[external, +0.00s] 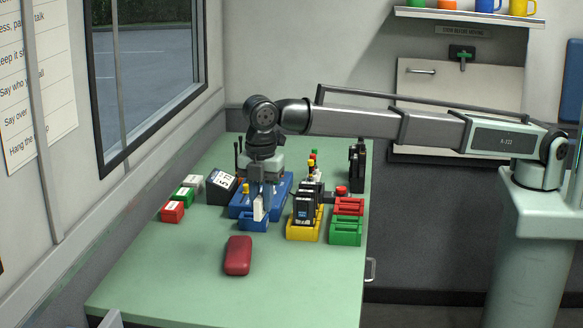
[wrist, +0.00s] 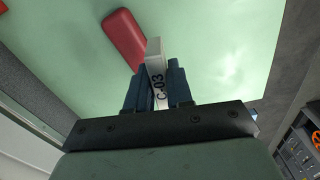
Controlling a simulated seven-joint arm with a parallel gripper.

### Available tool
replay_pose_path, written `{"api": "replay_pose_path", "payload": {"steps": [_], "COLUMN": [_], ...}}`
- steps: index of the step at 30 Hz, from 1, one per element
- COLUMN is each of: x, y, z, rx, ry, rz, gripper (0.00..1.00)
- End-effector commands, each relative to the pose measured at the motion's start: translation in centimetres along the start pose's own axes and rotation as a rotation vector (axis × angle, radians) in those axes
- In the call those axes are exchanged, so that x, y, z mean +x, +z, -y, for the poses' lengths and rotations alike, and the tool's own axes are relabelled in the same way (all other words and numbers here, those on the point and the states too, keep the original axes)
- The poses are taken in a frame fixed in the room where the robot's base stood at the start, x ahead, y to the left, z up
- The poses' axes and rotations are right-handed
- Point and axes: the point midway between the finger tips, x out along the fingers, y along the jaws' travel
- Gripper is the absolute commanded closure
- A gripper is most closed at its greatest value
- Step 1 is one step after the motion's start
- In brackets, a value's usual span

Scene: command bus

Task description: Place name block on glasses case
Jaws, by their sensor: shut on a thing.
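The name block, white with "C-03" on its side, is between my gripper's fingers (wrist: 157,92) in the wrist view, and its end sticks out past the fingertips (wrist: 154,47). In the external view my gripper (external: 262,194) points down and is shut on the name block (external: 259,209). The block is upright, over or just in front of a blue tray; I cannot tell whether it touches it. The red glasses case (external: 238,256) lies on the green table, nearer the camera than my gripper. It also shows beyond the block in the wrist view (wrist: 125,38). Its top is bare.
The blue tray (external: 253,225) is below my gripper. Red (external: 172,212), green (external: 184,195) and white (external: 193,181) blocks stand left. The table (external: 180,280) around the case is clear.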

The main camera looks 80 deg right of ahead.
Motion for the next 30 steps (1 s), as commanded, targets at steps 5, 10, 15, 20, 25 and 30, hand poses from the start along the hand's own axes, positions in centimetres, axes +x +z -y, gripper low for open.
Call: {"api": "replay_pose_path", "payload": {"steps": [5,10,15,20,25,30], "x": [-1.3,-1.4,-0.3,2.1,4.5,5.6], "y": [-1.3,-1.7,-1.6,-1.6,-1.6,-1.6], "z": [-5.2,-5.7,-5.5,-5.5,-5.5,-5.5], "rx": [-0.017,-0.096,-0.122,-0.122,-0.121,-0.121], "ry": [-0.004,-0.014,-0.015,-0.016,-0.015,-0.014], "rz": [0.001,0.006,0.006,0.007,0.006,0.006], "gripper": [1.00,1.00,1.00,1.00,1.00,1.00]}}
